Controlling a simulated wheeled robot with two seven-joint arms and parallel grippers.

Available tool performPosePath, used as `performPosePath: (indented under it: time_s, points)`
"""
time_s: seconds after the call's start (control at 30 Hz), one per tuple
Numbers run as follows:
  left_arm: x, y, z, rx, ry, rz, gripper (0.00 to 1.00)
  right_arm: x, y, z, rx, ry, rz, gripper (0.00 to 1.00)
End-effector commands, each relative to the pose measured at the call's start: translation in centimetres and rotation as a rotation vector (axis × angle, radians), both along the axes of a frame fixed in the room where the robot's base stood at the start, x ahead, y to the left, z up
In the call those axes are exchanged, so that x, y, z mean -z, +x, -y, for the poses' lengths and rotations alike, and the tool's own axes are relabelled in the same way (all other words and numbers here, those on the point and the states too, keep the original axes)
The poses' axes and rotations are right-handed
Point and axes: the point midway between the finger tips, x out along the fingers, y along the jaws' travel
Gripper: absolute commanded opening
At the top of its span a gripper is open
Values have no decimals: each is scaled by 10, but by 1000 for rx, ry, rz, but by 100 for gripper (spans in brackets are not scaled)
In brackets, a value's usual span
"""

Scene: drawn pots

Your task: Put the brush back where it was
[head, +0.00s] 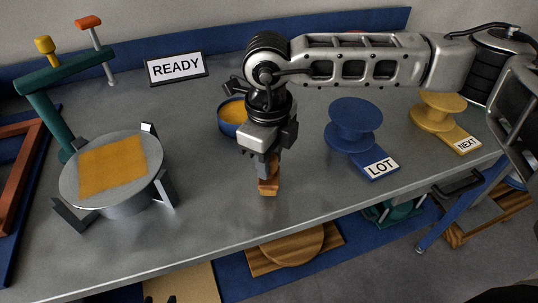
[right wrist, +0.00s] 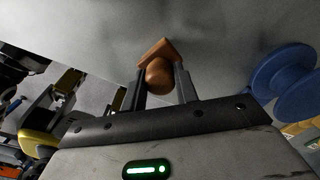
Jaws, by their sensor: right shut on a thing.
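My right gripper (head: 268,172) points down over the middle of the grey bench and is shut on an orange-brown wooden thing, which I take to be the brush (head: 268,188). In the right wrist view the brush (right wrist: 157,74) shows a rounded knob and an angled block between the two fingers (right wrist: 160,88). Its lower end is close to the bench top; I cannot tell whether it touches. Dark tips at the bottom edge of the head view look like my left gripper (head: 160,299); most of it is out of frame.
A blue pot (head: 232,130) with yellow contents stands just behind my right gripper. A round stand (head: 110,200) with an orange sheet and a teal rack (head: 70,72) are left. Blue LOT (head: 352,135) and yellow NEXT (head: 435,118) spools stand right. The front middle is clear.

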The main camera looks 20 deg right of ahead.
Motion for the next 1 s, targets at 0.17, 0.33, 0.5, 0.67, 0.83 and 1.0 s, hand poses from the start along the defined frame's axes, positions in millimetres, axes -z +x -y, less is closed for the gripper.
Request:
performPosePath:
  time_s: [0.17,0.33,0.5,0.67,0.83,1.0]
  points:
    - [1,-1,-1,-1,1,-3,36,3,0,0,0,1,3,12]
    - [5,-1,-1,-1,2,-4,36,7,0,-1,0,1,1,12]
    - [6,-2,-1,-1,3,-9,36,6,0,0,0,1,1,52]
    - [5,-2,0,0,1,-8,36,6,0,0,0,1,1,52]
    - [-1,-3,0,1,2,-9,36,1,0,0,0,1,2,52]
    - [5,-2,0,1,1,-6,36,-20,1,-1,0,3,7,52]
